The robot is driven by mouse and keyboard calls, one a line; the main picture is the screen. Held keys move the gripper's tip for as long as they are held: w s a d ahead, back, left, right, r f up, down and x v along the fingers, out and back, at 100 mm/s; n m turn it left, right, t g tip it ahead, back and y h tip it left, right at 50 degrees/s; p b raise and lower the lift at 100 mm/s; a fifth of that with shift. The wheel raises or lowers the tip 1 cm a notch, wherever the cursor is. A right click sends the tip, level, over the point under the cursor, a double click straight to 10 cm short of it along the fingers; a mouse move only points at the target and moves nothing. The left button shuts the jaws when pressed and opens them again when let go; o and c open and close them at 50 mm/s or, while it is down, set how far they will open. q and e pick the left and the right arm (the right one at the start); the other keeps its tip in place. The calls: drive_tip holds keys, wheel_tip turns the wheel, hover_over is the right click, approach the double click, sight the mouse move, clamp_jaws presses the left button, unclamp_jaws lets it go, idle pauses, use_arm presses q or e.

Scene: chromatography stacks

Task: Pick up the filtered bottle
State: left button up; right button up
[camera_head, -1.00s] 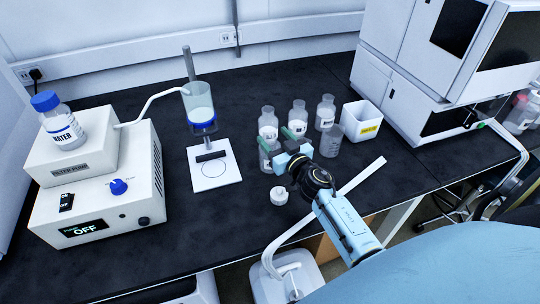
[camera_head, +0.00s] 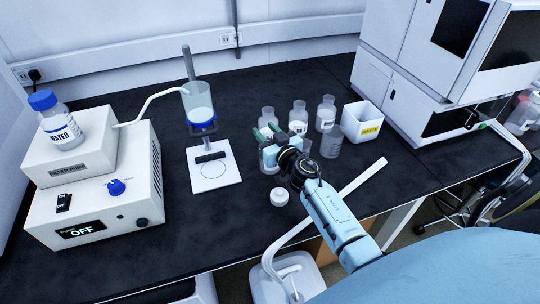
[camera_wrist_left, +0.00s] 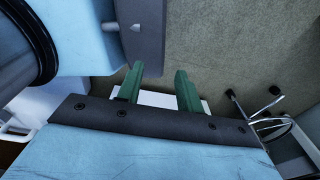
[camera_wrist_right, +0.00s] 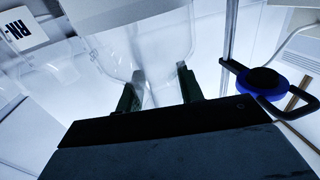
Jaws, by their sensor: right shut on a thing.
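My right gripper (camera_head: 266,132) is shut on a clear bottle (camera_head: 269,158) at the front left of a small group of bottles. In the right wrist view the clear bottle (camera_wrist_right: 150,50) stands between the two fingers of this gripper (camera_wrist_right: 159,72). My wrist hides part of the bottle in the head view, and I cannot read a label on it. I cannot tell whether its base touches the bench. My left gripper (camera_wrist_left: 160,76) shows only in its wrist view, open and empty over the floor.
Other bottles (camera_head: 298,115) stand close behind and to the right. A white bin (camera_head: 348,124) is farther right. A white cap (camera_head: 279,196) lies in front. The filter stand (camera_head: 214,172) and pump (camera_head: 100,200) are left. Black bench (camera_head: 215,225) is clear in front.

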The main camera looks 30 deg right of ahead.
clamp_jaws()
drive_tip(key=shift+r, duration=0.1)
drive_tip(key=shift+r+p, duration=0.25)
drive_tip(key=shift+p, duration=0.05)
wheel_tip(320, 180, up, 8)
drive_tip(key=p, duration=0.6)
drive_tip(key=shift+r+p, duration=0.25)
drive_tip(key=shift+p, duration=0.1)
drive_tip(key=shift+r+p, duration=0.3)
drive_tip(key=shift+r, duration=0.15)
drive_tip(key=s+a+r+b, duration=0.1)
drive_tip(key=s+a+r, duration=0.2)
drive_tip(key=s+a, duration=0.3)
drive_tip(key=s+a+r+b, duration=0.1)
drive_tip(key=s+a+r, duration=0.2)
drive_tip(key=s+a, duration=0.4)
drive_tip(key=shift+s+a+y+b, duration=0.3)
drive_tip(key=shift+s+b, duration=0.1)
drive_tip(key=shift+s, duration=0.4)
